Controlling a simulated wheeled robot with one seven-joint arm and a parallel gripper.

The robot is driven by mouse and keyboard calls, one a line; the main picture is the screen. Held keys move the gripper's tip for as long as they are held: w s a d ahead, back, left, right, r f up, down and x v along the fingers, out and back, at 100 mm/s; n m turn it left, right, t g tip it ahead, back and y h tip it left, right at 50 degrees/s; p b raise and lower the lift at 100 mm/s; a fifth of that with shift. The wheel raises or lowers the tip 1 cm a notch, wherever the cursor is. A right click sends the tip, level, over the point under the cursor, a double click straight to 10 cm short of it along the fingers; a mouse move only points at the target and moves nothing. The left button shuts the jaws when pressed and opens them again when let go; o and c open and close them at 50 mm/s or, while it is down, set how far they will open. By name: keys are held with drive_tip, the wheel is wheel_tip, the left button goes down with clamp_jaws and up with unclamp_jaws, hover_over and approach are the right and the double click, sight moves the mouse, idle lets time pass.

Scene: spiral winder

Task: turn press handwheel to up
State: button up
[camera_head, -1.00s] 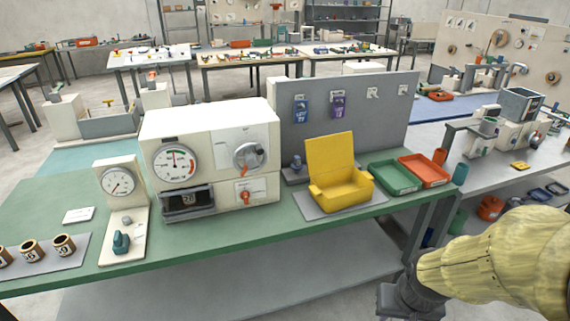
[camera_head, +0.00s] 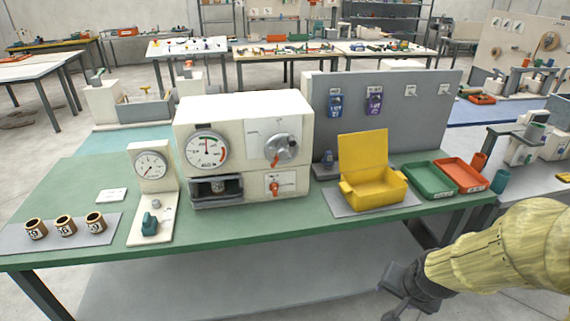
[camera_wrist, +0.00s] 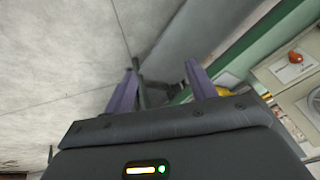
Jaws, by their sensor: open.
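The press is a cream box machine (camera_head: 240,111) on the green bench, with a round dial gauge (camera_head: 207,150). A small cup stands in the dark recess under the gauge. My gripper (camera_head: 397,303) is low at the right, in front of the bench and well apart from the handwheel. In the wrist view my gripper (camera_wrist: 165,80) is open, with nothing between its two fingers.
A yellow open box (camera_head: 372,188), a green tray (camera_head: 430,179) and a red tray (camera_head: 459,176) stand right of the press. A small gauge stand (camera_head: 152,165) and labelled cups (camera_head: 65,225) are at its left. The bench edge lies between my gripper and the press.

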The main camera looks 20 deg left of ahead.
drive_tip(key=w+a+f+m+t+y+b, duration=0.15)
drive_tip(key=w+a+m+y+b, duration=0.3)
drive_tip(key=a, duration=0.85)
drive_tip(key=w+a+f+m+t+y+b, duration=0.1)
drive_tip(key=w+a+m+t+y+b, duration=0.15)
drive_tip(key=w+a+m, duration=0.75)
drive_tip(key=a+r+m+t+b, duration=0.1)
drive_tip(key=a+r+m+t, duration=0.1)
drive_tip(key=r+m, duration=0.3)
drive_tip(key=w+a+r+m+t+b, duration=0.1)
drive_tip(key=r+m+t, duration=0.4)
drive_tip(key=m, duration=0.5)
drive_tip(key=shift+w+a+r+y+b, duration=0.15)
drive_tip(key=shift+w+a+y+b, duration=0.25)
drive_tip(key=shift+a, duration=0.7)
drive_tip(key=shift+s, duration=0.1)
drive_tip(key=shift+a, duration=0.1)
